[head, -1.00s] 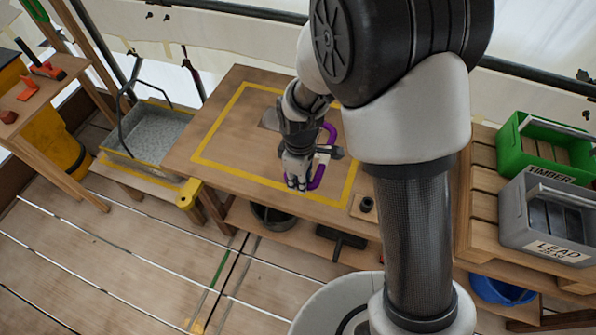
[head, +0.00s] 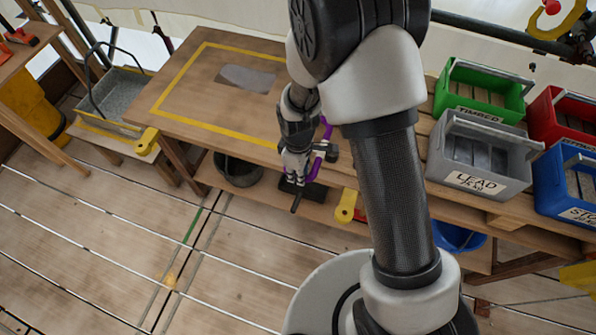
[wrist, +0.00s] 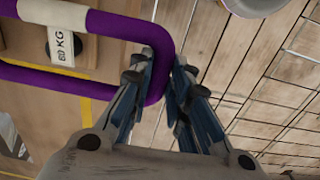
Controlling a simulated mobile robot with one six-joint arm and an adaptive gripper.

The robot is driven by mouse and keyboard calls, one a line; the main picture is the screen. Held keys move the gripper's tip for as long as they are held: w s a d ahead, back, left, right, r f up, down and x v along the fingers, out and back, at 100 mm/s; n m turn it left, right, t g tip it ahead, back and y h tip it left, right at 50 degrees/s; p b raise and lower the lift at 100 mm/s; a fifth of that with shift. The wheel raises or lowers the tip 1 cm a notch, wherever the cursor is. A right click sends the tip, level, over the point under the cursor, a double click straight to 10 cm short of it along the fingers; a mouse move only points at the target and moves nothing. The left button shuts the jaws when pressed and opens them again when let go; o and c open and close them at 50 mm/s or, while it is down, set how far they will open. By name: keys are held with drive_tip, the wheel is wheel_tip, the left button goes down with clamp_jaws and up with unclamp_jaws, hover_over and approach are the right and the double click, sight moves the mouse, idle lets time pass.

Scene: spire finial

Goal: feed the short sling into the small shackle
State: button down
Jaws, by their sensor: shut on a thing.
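The short sling is a purple loop (wrist: 125,27) with a white tag (wrist: 62,45) reading a weight in KG. In the wrist view my gripper (wrist: 165,90) is shut on the loop's near end, with the sling passing between the fingers. In the head view the sling (head: 318,152) shows beside my gripper (head: 292,178), partly hidden by it and my arm. It appears at the workbench's front edge. I cannot make out the small shackle for certain; a yellow curved fitting with a red ball (head: 556,20) shows at the top right, cut by the frame.
The workbench (head: 170,110) has a yellow outline and a grey patch (head: 247,78). Green (head: 482,90), grey (head: 480,155), red (head: 560,115) and blue (head: 565,185) bins stand at right. A grey tray (head: 115,95) is at left. Open plank floor lies in front.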

drive_tip(key=shift+w+d+f+b, duration=0.6)
drive_tip(key=shift+w+d, duration=0.15)
drive_tip(key=shift+w, duration=1.2)
drive_tip(key=shift+w+d+f+b, duration=0.55)
drive_tip(key=shift+w+d, duration=0.15)
drive_tip(key=shift+w, duration=1.2)
drive_tip(key=shift+w+d+f+b, duration=0.55)
drive_tip(key=shift+w+d, duration=0.2)
drive_tip(key=shift+w, duration=1.2)
drive_tip(key=c, duration=1.4)
unclamp_jaws()
wheel_tip(320, 180, up, 12)
